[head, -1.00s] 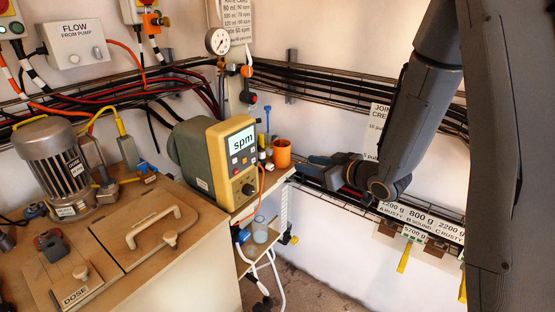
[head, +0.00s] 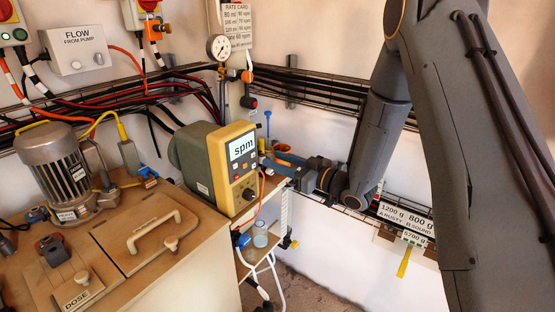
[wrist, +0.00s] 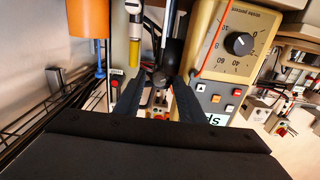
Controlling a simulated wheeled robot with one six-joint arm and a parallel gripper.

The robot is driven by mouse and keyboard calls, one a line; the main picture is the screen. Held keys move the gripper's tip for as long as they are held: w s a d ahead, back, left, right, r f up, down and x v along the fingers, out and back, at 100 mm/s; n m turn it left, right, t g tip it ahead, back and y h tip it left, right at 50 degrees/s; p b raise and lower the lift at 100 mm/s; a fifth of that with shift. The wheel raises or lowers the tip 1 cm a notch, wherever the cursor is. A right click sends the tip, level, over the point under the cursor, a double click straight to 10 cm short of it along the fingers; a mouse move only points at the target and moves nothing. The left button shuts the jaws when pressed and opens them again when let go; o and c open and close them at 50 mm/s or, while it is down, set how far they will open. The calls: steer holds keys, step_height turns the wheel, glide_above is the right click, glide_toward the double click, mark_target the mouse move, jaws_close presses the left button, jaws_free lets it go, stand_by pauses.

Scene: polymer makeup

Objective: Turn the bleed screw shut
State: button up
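My gripper (wrist: 159,92) is open, with its two dark fingers apart in the wrist view. A small dark round knob (wrist: 160,78), which may be the bleed screw, shows between the fingertips; I cannot tell whether they touch it. In the head view my gripper (head: 272,162) reaches left to just right of the pump's yellow front. The pump (head: 231,160) has an "spm" display and a dark dial; its yellow face (wrist: 215,75) also shows upside down in the wrist view. In the head view the fingers hide the small parts beside the pump.
An orange cup (head: 284,148) stands right behind my gripper, and it shows at upper left in the wrist view (wrist: 89,18). A pressure gauge (head: 218,47) and pipework stand behind the pump. A wire cable tray (head: 330,95) runs along the wall. A clear beaker (head: 260,236) sits on the lower shelf.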

steer(key=shift+w+a, duration=0.1)
steer(key=shift+a, duration=0.05)
jaws_close()
